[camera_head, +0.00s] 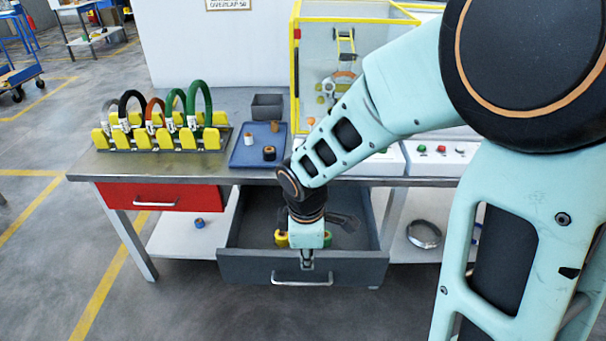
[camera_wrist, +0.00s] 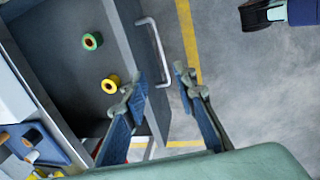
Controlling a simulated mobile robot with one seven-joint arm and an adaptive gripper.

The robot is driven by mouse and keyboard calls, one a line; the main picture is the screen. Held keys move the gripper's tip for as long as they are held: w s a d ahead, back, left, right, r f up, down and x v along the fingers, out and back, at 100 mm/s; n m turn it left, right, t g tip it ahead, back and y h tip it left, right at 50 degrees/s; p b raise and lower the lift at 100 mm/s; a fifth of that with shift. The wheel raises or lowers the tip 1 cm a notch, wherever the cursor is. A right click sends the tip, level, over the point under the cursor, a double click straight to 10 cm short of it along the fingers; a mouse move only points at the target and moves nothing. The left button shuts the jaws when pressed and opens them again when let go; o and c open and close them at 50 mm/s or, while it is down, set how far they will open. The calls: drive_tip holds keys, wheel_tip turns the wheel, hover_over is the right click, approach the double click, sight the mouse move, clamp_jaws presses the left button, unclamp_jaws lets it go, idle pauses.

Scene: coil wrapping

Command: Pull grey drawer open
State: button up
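The grey drawer (camera_head: 345,268) stands pulled out below the workbench, its inside showing. Its pale bar handle (camera_head: 301,282) is on the front face. In the wrist view, the drawer front (camera_wrist: 122,40) runs down the left half and the handle (camera_wrist: 157,42) stands out from it. My gripper (camera_head: 307,264) is above the drawer front, close to the handle. In the wrist view, my gripper (camera_wrist: 158,78) has its two fingers spread, with the handle's lower end between the tips in the picture. Contact with the handle cannot be told. The gripper holds nothing.
In the drawer are a yellow roll (camera_head: 281,239), a green roll (camera_head: 327,239) and a dark tool (camera_head: 345,221). A closed red drawer (camera_head: 160,197) is at left. The bench top (camera_head: 105,165) carries a coil rack (camera_head: 160,140) and a blue tray (camera_head: 247,157). Floor in front is clear.

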approach(306, 283)
drive_tip(key=f+b, duration=0.1)
drive_tip(key=f, duration=0.1)
drive_tip(key=w+f+b, duration=0.1)
drive_tip(key=f+b, duration=0.1)
drive_tip(key=f, duration=0.1)
drive_tip(key=f+b, duration=0.2)
drive_tip(key=shift+w+d+f, duration=0.15)
drive_tip(key=shift+w+f, duration=0.1)
drive_tip(key=shift+w, duration=0.05)
drive_tip(key=shift+c, duration=0.4)
clamp_jaws()
